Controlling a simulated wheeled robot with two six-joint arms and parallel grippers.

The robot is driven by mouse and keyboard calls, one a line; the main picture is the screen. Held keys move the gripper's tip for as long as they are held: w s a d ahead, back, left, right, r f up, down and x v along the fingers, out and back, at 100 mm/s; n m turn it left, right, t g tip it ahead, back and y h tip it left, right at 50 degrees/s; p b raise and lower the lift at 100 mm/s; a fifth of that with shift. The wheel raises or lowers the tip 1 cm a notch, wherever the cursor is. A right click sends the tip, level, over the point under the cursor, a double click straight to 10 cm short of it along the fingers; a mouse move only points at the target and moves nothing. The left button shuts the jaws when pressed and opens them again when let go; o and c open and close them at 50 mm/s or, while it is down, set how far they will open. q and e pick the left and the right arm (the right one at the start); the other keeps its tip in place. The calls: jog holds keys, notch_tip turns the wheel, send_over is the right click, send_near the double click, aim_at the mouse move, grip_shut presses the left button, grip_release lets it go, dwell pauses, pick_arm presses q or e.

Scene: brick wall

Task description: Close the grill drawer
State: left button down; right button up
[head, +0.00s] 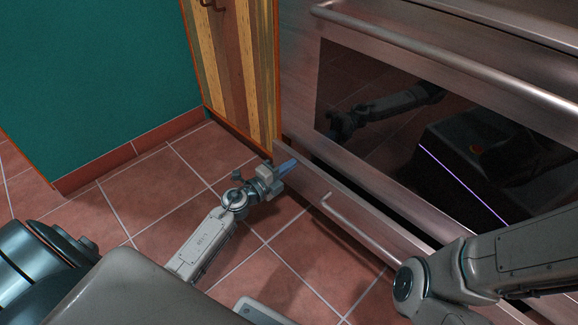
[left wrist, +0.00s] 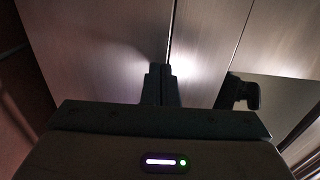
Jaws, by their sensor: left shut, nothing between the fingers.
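The grill drawer (head: 338,204) is the low metal front at the bottom of the steel oven, with a bar handle (head: 350,224) on its face. A dark gap shows along its top edge towards the right, so it stands slightly out. My left gripper (head: 285,168) is shut and empty at the drawer's left end, close to its top edge; I cannot tell whether it touches. In the left wrist view the closed fingers (left wrist: 160,84) point at brushed metal panels. My right arm is at the lower right, but its gripper is out of view.
The oven door above has a dark glass window (head: 430,140) reflecting me, and a long bar handle (head: 450,60). A striped wooden cabinet (head: 236,70) stands left of the oven. Tiled floor (head: 150,195) is open at the left, before a green wall (head: 90,70).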

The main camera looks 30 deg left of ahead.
pick_arm(q)
jog(key=shift+w+d, duration=0.1)
jog(key=shift+w, duration=0.1)
jog(key=shift+p+x, duration=0.6)
jog(key=shift+x, duration=0.65)
